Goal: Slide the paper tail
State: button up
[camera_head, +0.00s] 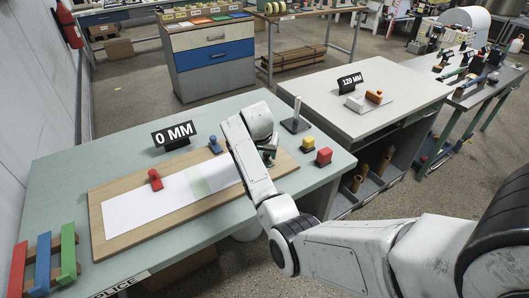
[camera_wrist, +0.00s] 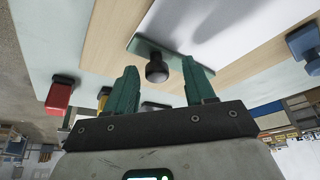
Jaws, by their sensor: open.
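A white paper strip (camera_head: 150,208) with a pale green band (camera_head: 198,182) lies on a wooden board (camera_head: 120,240). A red knobbed block (camera_head: 155,180) sits on its left part. My arm hides the paper's right end in the head view. My gripper (camera_head: 268,155) is over that end of the board. In the wrist view, my gripper (camera_wrist: 160,77) is open, its two green fingers on either side of a black knob (camera_wrist: 157,72). The knob stands on a dark green plate (camera_wrist: 150,48) at the edge of the paper (camera_wrist: 205,22). I cannot tell whether the fingers touch the knob.
A blue knobbed block (camera_head: 215,145) is behind the paper. Yellow (camera_head: 308,144) and red (camera_head: 323,157) blocks and an upright post (camera_head: 297,117) stand at the table's right. A "0 MM" sign (camera_head: 173,135) stands behind the board. Coloured bars (camera_head: 43,262) are at the left front.

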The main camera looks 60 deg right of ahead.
jog(key=v, duration=1)
jog(key=shift+a+r+b, duration=0.2)
jog(key=shift+r+b, duration=0.15)
jog(key=shift+b, duration=0.1)
jog(key=s+a+f+n+y, duration=0.1)
jog(key=s+a+f+n, duration=0.3)
jog(key=a+f, duration=0.35)
jog(key=s+a+f+n, duration=0.4)
jog(key=a+f, duration=0.2)
jog(key=a, duration=0.3)
jog(key=s+a+f+n+y, duration=0.3)
jog(key=s+a+n, duration=0.3)
jog(key=s+a, duration=0.7)
jog(key=shift+s+a+f+n, duration=0.3)
jog(key=shift+a+f, duration=0.1)
jog(key=shift+a, duration=0.2)
